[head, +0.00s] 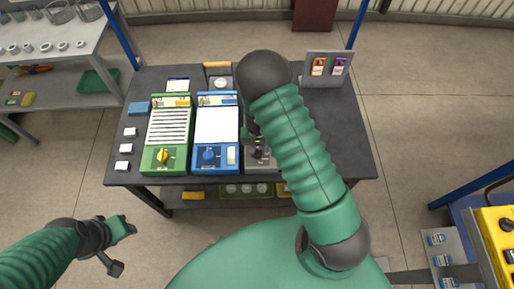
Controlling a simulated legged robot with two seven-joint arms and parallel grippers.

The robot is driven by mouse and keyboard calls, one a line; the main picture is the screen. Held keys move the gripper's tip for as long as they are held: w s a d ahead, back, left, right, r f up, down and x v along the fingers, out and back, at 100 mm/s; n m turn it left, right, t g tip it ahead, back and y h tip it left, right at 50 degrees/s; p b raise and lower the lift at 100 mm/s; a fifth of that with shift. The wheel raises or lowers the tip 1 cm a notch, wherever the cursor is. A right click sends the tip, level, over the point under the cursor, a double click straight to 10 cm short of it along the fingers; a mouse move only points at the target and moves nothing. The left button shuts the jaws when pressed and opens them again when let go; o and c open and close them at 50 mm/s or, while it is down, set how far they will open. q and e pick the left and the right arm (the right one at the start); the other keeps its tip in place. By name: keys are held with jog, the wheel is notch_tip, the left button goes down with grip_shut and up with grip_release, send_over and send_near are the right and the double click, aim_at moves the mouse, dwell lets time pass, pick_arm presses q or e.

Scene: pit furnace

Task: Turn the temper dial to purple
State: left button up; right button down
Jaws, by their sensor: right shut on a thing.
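Three boxy units stand side by side on the dark workbench (348,150). The green unit (168,130) has a yellow dial (162,156). The blue unit (216,126) has a blue dial (208,155). A grey unit (256,167) is mostly hidden behind my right arm. My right gripper (256,150) is low over the grey unit's front and shut on what looks like its dial. The dial's marks and colours cannot be read. My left gripper (121,249) is open and empty, off the bench at lower left.
White blocks (126,149) line the bench's left side. A grey stand (328,68) with two coloured cards is at the back right. A shelf (50,60) stands at upper left. A yellow box (496,245) is at lower right. The bench's right side is clear.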

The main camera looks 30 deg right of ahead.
jog(key=m+p, duration=0.1)
jog(key=m, duration=0.4)
jog(key=m+p, duration=0.1)
jog(key=m, duration=0.1)
jog(key=shift+s+a+p, duration=0.1)
jog(key=shift+s+p, duration=0.15)
jog(key=shift+p, duration=0.05)
jog(key=m+p, duration=0.1)
jog(key=m, duration=0.3)
jog(key=shift+f+m+p, duration=0.1)
jog(key=shift+m+p, duration=0.55)
jog(key=shift+m, duration=0.95)
jog(key=c, duration=1)
grip_release()
jog(key=shift+c, duration=0.2)
jog(key=shift+w, duration=0.15)
